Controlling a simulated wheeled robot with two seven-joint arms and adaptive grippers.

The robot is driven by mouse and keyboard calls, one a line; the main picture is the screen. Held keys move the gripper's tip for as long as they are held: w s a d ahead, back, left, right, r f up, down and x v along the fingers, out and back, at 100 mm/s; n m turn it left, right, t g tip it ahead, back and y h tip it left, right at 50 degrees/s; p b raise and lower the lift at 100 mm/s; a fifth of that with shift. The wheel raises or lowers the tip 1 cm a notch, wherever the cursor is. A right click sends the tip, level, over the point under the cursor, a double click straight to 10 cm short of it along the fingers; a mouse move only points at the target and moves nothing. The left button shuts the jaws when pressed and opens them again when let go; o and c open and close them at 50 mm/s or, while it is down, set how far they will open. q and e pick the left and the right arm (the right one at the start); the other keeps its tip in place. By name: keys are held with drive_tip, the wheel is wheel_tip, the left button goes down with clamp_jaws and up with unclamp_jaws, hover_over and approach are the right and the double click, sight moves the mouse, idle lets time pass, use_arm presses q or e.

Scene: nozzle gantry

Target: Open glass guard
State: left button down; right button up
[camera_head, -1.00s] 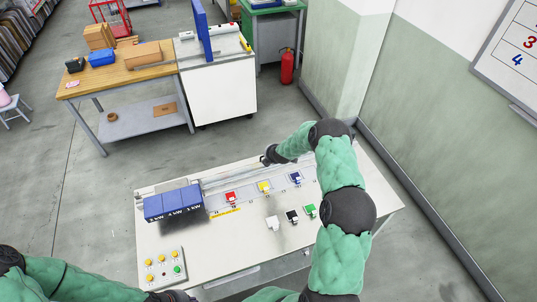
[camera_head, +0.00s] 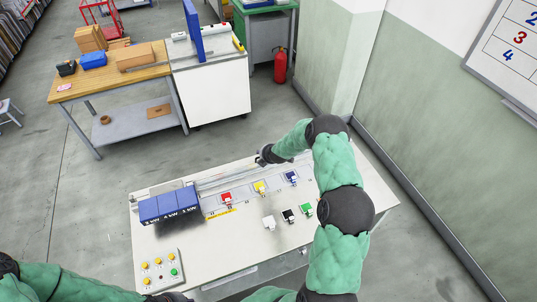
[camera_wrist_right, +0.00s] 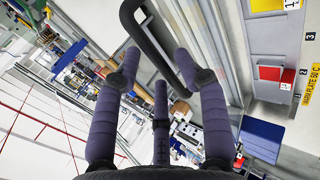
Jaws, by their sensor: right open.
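The glass guard (camera_head: 225,181) is a faint clear panel along the back of the white table, hard to make out in the head view. Its black bar handle (camera_wrist_right: 150,45) shows close up in the right wrist view. My right gripper (camera_head: 264,157) is at the back edge of the table. In the wrist view its fingers (camera_wrist_right: 158,62) are spread, with the handle crossing between their tips; I cannot tell whether they touch it. My left gripper (camera_head: 172,297) is at the bottom edge, mostly cut off, its fingers unclear.
Blue kW boxes (camera_head: 168,205) stand at the table's left, a button panel (camera_head: 159,271) at its front left. Red, yellow and blue blocks (camera_head: 259,188) sit in a row; white, black and green ones (camera_head: 288,215) lie in front. A wooden workbench (camera_head: 110,77) stands behind.

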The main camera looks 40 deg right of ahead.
drive_tip(key=v, duration=1)
drive_tip(key=shift+r, duration=0.2)
drive_tip(key=shift+s+a, duration=0.1)
drive_tip(key=shift+s, duration=0.05)
